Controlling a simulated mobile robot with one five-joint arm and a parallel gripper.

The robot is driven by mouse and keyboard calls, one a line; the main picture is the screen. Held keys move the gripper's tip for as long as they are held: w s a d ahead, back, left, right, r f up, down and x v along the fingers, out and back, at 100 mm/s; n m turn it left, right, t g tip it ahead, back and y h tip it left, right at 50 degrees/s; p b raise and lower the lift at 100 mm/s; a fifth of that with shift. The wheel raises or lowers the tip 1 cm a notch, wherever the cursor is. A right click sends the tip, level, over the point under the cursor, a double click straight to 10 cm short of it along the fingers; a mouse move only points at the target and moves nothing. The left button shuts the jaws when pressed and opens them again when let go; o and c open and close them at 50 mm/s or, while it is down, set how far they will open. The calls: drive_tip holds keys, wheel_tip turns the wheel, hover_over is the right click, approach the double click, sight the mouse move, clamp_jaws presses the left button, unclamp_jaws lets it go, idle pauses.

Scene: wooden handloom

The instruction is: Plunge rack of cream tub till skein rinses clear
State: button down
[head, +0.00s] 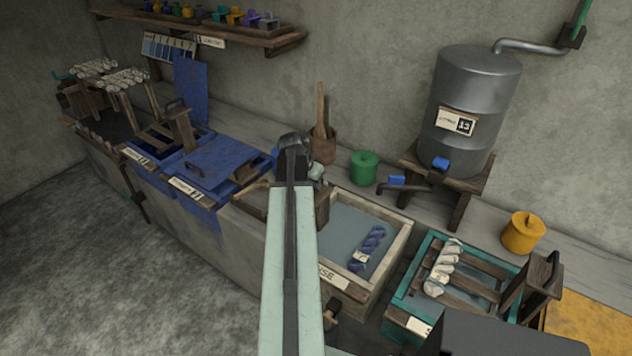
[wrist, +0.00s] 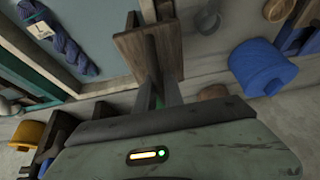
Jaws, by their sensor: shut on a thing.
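The cream tub (head: 395,235) stands right of my arm in the head view, its front label partly hidden. It holds grey-blue water (head: 350,222). A dark blue skein (head: 368,248) with a pale tag lies at the tub's right end; the wrist view also shows it (wrist: 60,38) at upper left. My gripper (wrist: 160,95) is shut on the rack's wooden upright (wrist: 148,50), at the tub's left part. The upright also shows beside my arm in the head view (head: 322,208). My arm hides the jaws there, and the rack's lower part cannot be made out.
A teal tub (head: 400,305) with a rack and pale skein stands at right. A metal drum (head: 470,105) with a blue tap is behind. Blue vats (head: 215,170) stand at left. A green pot (head: 364,168) and yellow pot (head: 522,232) sit on the ledge.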

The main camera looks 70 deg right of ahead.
wheel_tip(320, 180, down, 9)
drive_tip(key=b, duration=0.8)
drive_tip(key=shift+f, duration=0.1)
idle(0.6)
wheel_tip(320, 180, up, 16)
drive_tip(key=p, duration=1.5)
drive_tip(key=shift+p, duration=0.35)
drive_tip(key=shift+f, duration=0.2)
wheel_tip(320, 180, down, 16)
drive_tip(key=b, duration=1.6)
drive_tip(key=shift+r, duration=0.2)
